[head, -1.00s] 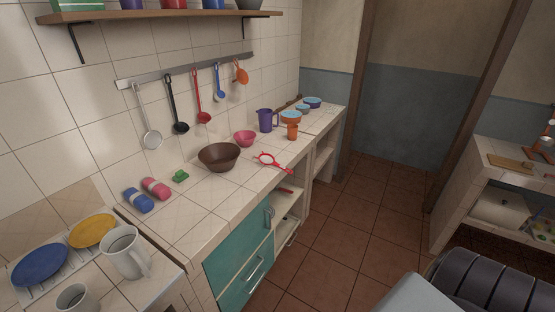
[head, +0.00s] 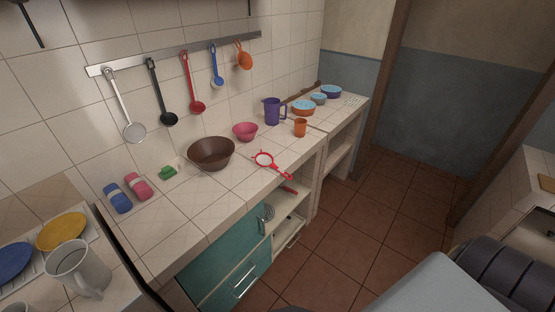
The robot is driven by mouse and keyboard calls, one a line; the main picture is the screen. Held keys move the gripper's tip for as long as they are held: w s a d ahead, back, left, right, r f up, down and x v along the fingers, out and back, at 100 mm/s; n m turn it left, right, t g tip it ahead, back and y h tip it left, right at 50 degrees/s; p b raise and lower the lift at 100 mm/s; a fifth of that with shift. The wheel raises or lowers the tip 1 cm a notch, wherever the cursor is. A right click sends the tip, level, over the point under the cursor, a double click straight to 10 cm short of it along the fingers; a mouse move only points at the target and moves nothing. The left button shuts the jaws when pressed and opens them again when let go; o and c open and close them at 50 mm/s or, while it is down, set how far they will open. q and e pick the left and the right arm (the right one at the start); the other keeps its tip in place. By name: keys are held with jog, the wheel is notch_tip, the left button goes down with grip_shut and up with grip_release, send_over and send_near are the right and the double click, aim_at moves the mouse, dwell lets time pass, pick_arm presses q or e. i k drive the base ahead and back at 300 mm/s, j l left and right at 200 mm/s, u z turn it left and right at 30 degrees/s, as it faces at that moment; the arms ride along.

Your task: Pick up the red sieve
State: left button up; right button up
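The red sieve (head: 265,160) lies on the tiled counter (head: 215,200) in the head view, with its round mesh bowl to the left. Its handle points right and toward the counter's front edge. It lies to the right of a brown bowl (head: 211,153) and in front of a pink bowl (head: 245,131), apart from both. A dark ribbed part and a pale grey part at the lower right look like parts of my own body. Neither of my grippers is in view.
An orange cup (head: 300,127) and a purple jug (head: 272,111) stand behind the sieve. Blue and pink rolls (head: 117,197) and a green item (head: 168,172) lie left. Ladles hang from a wall rail (head: 180,51). Shelves and a teal cupboard (head: 215,260) are below. Tiled floor is clear at right.

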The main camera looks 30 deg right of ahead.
aim_at(262, 158)
jog(key=i+l, duration=0.15)
jog(key=l, duration=0.25)
jog(key=i+l, duration=0.15)
jog(key=l, duration=0.2)
jog(key=i+l, duration=0.15)
jog(key=l, duration=0.25)
jog(key=i+l, duration=0.1)
jog(key=l, duration=0.25)
jog(key=i+u, duration=0.05)
